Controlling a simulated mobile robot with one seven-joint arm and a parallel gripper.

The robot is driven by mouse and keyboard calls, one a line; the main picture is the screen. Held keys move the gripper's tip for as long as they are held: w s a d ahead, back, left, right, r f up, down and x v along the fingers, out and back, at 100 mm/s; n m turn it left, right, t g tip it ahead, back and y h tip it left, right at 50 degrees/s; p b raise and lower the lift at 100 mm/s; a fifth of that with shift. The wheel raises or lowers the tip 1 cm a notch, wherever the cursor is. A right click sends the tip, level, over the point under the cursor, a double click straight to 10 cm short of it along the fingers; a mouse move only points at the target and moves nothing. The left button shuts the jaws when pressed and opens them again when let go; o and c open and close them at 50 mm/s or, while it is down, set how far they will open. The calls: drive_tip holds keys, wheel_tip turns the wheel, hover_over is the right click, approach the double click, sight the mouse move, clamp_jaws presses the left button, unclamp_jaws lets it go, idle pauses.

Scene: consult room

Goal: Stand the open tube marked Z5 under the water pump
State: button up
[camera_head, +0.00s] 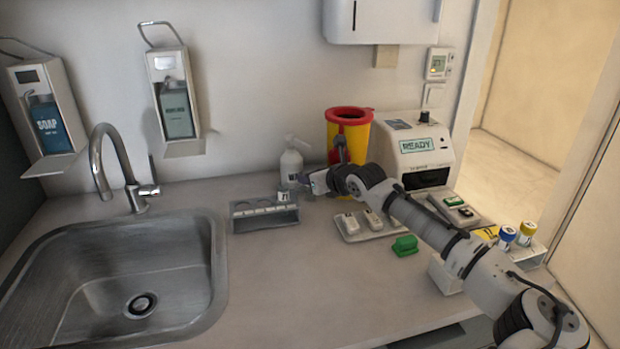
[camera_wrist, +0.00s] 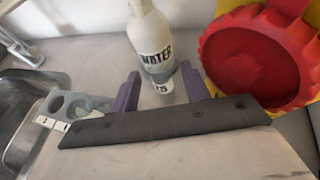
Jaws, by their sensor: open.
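The white pump bottle (camera_head: 291,168), the water pump, stands on the counter against the wall; its WATER label shows in the wrist view (camera_wrist: 150,38). A small tube (camera_head: 284,196) with a white label stands close in front of it. In the wrist view the tube (camera_wrist: 160,87) reads like Z5, looks open at the top and overlaps the bottle's lower part. My gripper (camera_wrist: 160,74) is open, its purple fingers on either side of the tube, with visible gaps. In the head view my gripper (camera_head: 309,181) is right of the tube. The pump's spout is outside the wrist view.
A grey rack with holes (camera_head: 265,222) stands left of the tube. A red-rimmed yellow bin (camera_head: 349,118) is close on the right. A tray (camera_head: 352,237) with white items and a green block (camera_head: 405,245) lie in front. The sink (camera_head: 130,285) is at left.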

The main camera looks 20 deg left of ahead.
drive_tip(key=b+v, duration=0.1)
drive_tip(key=v, duration=0.8)
drive_tip(key=shift+s+d+b, duration=0.2)
drive_tip(key=shift+d+b, duration=0.05)
drive_tip(key=shift+b, duration=0.05)
